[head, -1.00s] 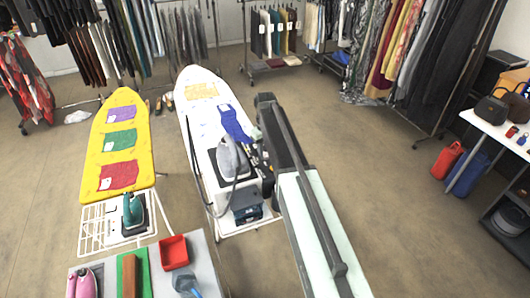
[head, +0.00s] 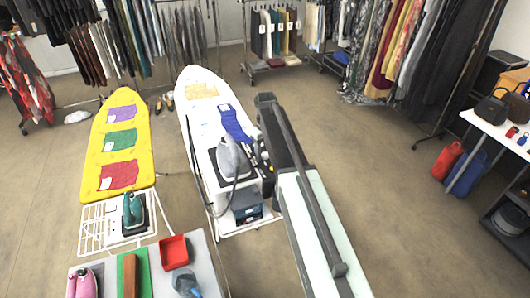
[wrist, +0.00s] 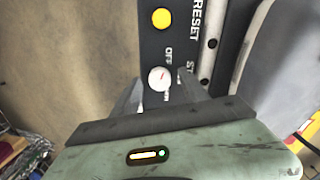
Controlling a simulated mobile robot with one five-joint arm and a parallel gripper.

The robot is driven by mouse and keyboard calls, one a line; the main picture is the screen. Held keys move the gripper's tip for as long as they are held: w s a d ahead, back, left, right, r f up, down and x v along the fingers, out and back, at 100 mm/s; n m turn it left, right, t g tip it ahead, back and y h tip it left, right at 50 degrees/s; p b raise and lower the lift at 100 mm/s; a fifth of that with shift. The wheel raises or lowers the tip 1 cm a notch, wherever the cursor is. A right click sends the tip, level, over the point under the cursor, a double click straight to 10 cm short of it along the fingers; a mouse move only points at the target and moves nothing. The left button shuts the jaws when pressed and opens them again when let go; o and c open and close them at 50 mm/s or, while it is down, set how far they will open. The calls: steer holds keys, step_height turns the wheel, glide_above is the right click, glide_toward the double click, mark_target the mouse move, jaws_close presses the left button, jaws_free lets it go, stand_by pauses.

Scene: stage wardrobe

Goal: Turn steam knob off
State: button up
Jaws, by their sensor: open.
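The steam knob (wrist: 159,79) is a small round white dial with a red pointer mark, on a dark panel (wrist: 153,48) in the wrist view. "OFF" is printed just above it, and a partly hidden word starting "ST" is to its right. The exact setting of the pointer is too small to tell. My gripper (wrist: 158,86) is open, with one finger on each side of the knob in the picture. Whether the fingers touch it cannot be told. In the head view my arm hides most of the gripper and the knob.
A yellow button (wrist: 161,18) is above the knob, beside the word "RESET". In the head view a grey iron (head: 229,157) stands on the white ironing board (head: 200,110), left of my arm. A yellow ironing board (head: 100,170) stands farther left.

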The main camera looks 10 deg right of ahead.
mark_target(265, 154)
step_height(265, 154, up, 8)
steer(key=p, duration=0.8)
steer(key=shift+f, duration=0.1)
steer(key=shift+f, duration=0.1)
